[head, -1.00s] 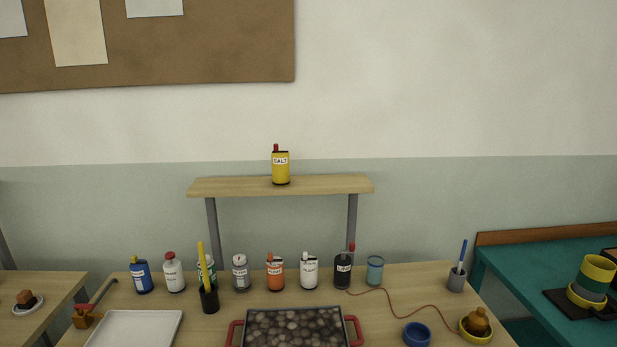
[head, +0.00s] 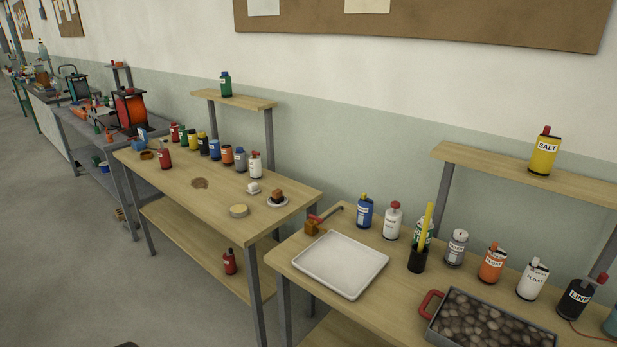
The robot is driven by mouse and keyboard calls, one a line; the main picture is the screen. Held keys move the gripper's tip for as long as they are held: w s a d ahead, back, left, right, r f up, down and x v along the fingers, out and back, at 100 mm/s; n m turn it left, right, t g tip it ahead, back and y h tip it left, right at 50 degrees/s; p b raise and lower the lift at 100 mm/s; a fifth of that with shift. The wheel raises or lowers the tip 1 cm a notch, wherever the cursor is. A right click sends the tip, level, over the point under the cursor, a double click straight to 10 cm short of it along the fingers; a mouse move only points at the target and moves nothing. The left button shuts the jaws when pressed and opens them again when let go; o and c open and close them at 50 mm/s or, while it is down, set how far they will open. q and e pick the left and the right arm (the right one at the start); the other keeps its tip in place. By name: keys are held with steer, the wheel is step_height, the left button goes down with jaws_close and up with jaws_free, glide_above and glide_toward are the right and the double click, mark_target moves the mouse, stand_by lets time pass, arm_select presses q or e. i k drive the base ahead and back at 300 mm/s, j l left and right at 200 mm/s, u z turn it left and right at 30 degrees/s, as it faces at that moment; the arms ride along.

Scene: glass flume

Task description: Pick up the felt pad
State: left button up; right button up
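I cannot tell for sure which thing is the felt pad. A small round tan disc (head: 239,211) lies near the front edge of the left wooden table (head: 225,207). A flat brown round patch (head: 199,183) lies farther back on the same table. A brown block (head: 277,195) sits on a small white saucer at that table's right end, with a small white item (head: 254,188) beside it. Neither of my grippers is in view.
The nearer right table holds a white tray (head: 341,264), a stone-filled pan (head: 490,322) and labelled bottles. Bottles line the back of the left table; a red bottle (head: 230,262) stands on its lower shelf. Grey floor (head: 70,270) is open at the left.

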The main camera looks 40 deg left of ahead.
mark_target(253, 189)
steer(key=u, duration=1.75)
steer(key=i+j, duration=0.7)
steer(key=i, duration=0.25)
